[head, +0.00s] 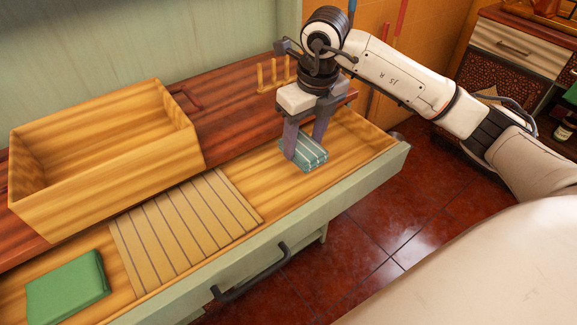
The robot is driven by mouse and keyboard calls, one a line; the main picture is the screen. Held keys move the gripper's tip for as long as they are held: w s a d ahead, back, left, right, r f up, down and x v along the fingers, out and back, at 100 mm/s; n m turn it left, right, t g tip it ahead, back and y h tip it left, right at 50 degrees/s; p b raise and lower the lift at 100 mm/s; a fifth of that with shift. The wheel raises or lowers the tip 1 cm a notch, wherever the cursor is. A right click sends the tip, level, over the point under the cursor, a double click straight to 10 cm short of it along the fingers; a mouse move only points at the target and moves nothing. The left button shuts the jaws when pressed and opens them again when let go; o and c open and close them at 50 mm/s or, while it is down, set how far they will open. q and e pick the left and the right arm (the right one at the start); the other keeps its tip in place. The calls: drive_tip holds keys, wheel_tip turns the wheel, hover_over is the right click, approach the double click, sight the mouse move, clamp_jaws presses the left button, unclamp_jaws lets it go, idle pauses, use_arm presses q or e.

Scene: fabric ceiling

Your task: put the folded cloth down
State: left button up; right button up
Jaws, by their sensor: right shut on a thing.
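The folded cloth (311,153) is teal-green with pale stripes. My right gripper (305,146) points down and is shut on the cloth, with a finger on each side of it. The cloth is over the right part of an open wooden drawer (358,150). I cannot tell whether its underside touches the drawer floor. My left gripper is not in view.
A slatted wooden mat (186,228) lies in the drawer's middle, and a green folded cloth (67,287) lies at its left end. An open wooden box (100,150) stands on the counter behind. Small wooden pegs (273,74) stand behind the gripper.

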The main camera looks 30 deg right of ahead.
sight(309, 150)
drive_tip(key=shift+f, duration=3.45)
drive_tip(key=shift+f+b, duration=0.2)
drive_tip(key=shift+b, duration=0.1)
drive_tip(key=o, duration=1)
drive_tip(key=shift+r, duration=0.1)
drive_tip(key=shift+o, duration=0.2)
drive_tip(key=r, duration=0.4)
drive_tip(key=s+r, duration=0.1)
drive_tip(key=r, duration=0.3)
drive_tip(key=r+p, duration=0.1)
drive_tip(key=r, duration=0.3)
drive_tip(key=shift+s+r, duration=0.1)
drive_tip(key=shift+s, duration=0.3)
